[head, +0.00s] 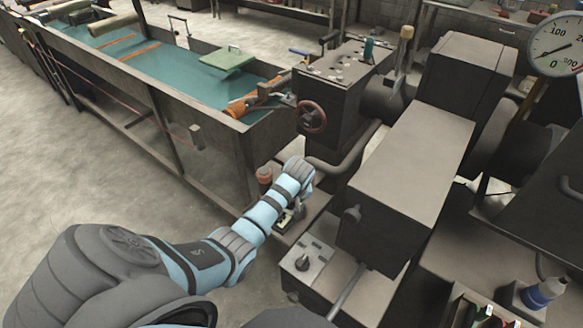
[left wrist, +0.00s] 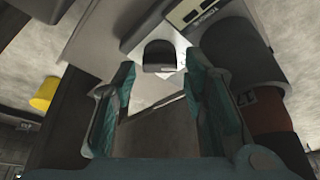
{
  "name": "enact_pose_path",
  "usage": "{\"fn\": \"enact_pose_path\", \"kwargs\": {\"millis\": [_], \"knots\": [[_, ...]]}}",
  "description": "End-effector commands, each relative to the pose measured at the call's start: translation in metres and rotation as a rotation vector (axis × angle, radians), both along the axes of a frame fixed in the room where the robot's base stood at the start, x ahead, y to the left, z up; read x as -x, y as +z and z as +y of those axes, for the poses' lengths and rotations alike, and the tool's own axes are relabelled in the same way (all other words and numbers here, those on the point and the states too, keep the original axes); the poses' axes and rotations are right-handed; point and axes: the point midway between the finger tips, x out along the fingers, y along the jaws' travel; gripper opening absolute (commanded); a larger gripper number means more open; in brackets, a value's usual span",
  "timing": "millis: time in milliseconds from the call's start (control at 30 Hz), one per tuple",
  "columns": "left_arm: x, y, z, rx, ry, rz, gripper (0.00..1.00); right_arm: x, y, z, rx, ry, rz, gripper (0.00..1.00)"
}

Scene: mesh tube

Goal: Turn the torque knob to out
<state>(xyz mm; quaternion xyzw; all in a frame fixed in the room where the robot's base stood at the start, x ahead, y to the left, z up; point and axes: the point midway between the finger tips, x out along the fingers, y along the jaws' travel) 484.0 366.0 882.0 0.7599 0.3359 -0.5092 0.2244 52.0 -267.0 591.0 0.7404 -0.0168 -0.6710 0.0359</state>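A dark knob (left wrist: 160,54) sits on a light panel in the left wrist view. An upside-down label (left wrist: 199,13) that appears to read TORQUE lies beside it. My left gripper (left wrist: 159,78) is open, its two teal-grey fingers on either side of the view with the knob beyond and between their tips. I cannot tell whether the fingers touch it. In the head view my left gripper (head: 287,218) points down at the small panel beside the machine, and my wrist hides most of that panel. The knob's setting cannot be read. My right gripper is not in view.
A second control panel (head: 305,264) with a dark knob is nearer the front. A large grey box (head: 410,175) stands to the right, and a red handwheel (head: 311,116) is behind. An orange-topped cylinder (head: 264,174) stands close to my left wrist. Open floor lies at left.

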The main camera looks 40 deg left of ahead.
Motion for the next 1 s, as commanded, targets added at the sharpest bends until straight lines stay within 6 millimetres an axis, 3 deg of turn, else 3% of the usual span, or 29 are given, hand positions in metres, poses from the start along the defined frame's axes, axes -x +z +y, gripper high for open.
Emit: {"fn": "enact_pose_path", "kwargs": {"millis": [133,433,700,1000], "knots": [[-0.004,-0.016,0.004,0.000,-0.001,0.001,0.40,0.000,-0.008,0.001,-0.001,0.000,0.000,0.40],[-0.005,-0.018,0.005,0.000,-0.001,-0.001,0.40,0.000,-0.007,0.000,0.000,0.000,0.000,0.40],[-0.005,-0.018,0.005,0.000,-0.001,-0.001,0.04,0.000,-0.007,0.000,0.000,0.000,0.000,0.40],[-0.008,-0.017,0.003,-0.001,0.274,0.002,0.04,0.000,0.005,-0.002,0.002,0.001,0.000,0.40]]}}
